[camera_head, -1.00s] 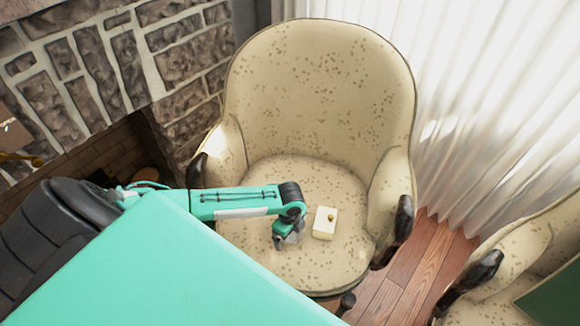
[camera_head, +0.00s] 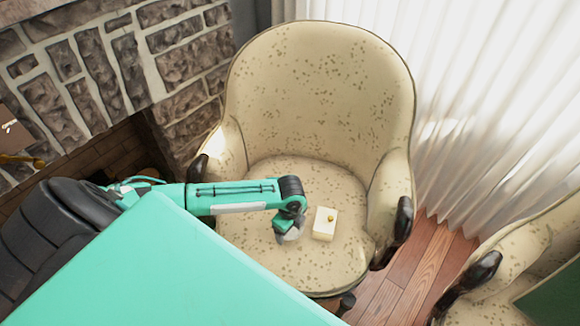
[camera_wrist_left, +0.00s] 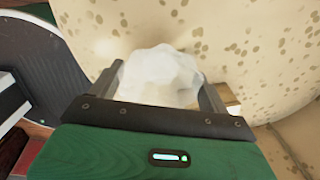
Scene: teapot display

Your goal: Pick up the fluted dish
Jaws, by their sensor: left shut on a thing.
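The fluted dish (camera_wrist_left: 160,76) is pale white with a scalloped edge. In the left wrist view it sits between the two fingers of my left gripper (camera_wrist_left: 158,88), which is shut on it. In the head view my left gripper (camera_head: 288,228) is over the armchair seat, and the dish is a small greyish shape at its tip, mostly hidden. I cannot tell whether the dish touches the seat. My right gripper is in neither view.
The armchair (camera_head: 320,90) has a high back and arms on both sides. A second chair (camera_head: 515,250) is at the lower right.

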